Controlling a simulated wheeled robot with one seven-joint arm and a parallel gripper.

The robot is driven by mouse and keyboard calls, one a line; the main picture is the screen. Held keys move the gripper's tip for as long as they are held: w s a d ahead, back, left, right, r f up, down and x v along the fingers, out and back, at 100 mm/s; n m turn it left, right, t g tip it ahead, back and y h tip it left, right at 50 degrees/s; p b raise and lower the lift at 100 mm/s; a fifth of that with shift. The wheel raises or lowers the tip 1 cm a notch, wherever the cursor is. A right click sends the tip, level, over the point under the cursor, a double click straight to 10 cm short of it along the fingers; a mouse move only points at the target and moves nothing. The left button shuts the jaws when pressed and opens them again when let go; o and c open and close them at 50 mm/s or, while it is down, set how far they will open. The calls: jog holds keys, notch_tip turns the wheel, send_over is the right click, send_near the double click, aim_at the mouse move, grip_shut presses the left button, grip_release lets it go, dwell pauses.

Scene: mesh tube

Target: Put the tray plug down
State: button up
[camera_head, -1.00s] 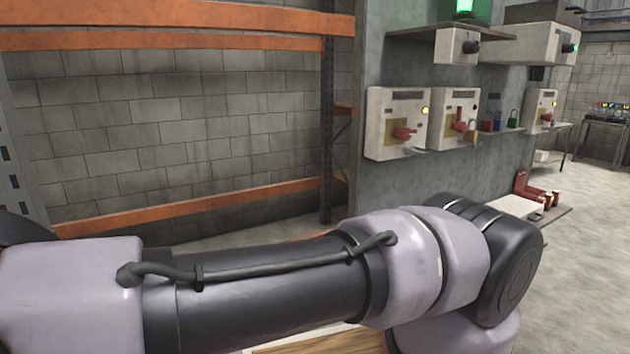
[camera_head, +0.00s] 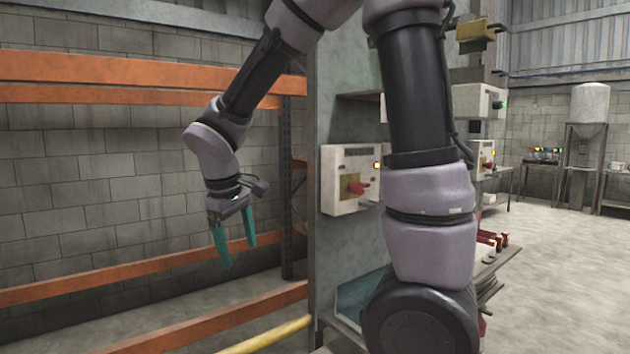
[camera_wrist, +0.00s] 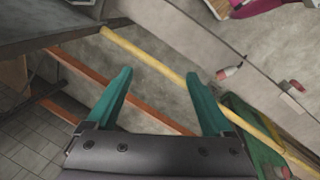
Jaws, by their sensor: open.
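My gripper (camera_head: 238,254) hangs in mid-air in front of the orange rack, left of the grey panel, with its teal fingers pointing down. In the wrist view my gripper (camera_wrist: 158,73) is open, with nothing between the fingers. A small pale object with a reddish end (camera_wrist: 230,72) lies beyond the right fingertip, apart from it. A similar small object (camera_wrist: 295,87) lies farther right. I cannot tell whether either is the tray plug. No tray plug is recognisable in the head view.
A yellow rail (camera_head: 268,337) runs low near the panel's foot and crosses the wrist view (camera_wrist: 146,58). Orange rack beams (camera_head: 140,277) lie behind my gripper. A switch box with a red handle (camera_head: 350,182) is on the panel. Open floor (camera_head: 560,270) lies at right.

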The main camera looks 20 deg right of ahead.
jog(key=s+d+r+m+t+y, duration=0.3)
jog(key=s+d+r+m+t, duration=0.2)
jog(key=s+d+r+m, duration=0.4)
jog(key=shift+d+r+m+y, duration=0.4)
jog(key=shift+d+r+m, duration=1.1)
jog(key=shift+d+r, duration=1.05)
jog(key=shift+s+a+r, duration=0.1)
jog(key=shift+a+r, duration=0.3)
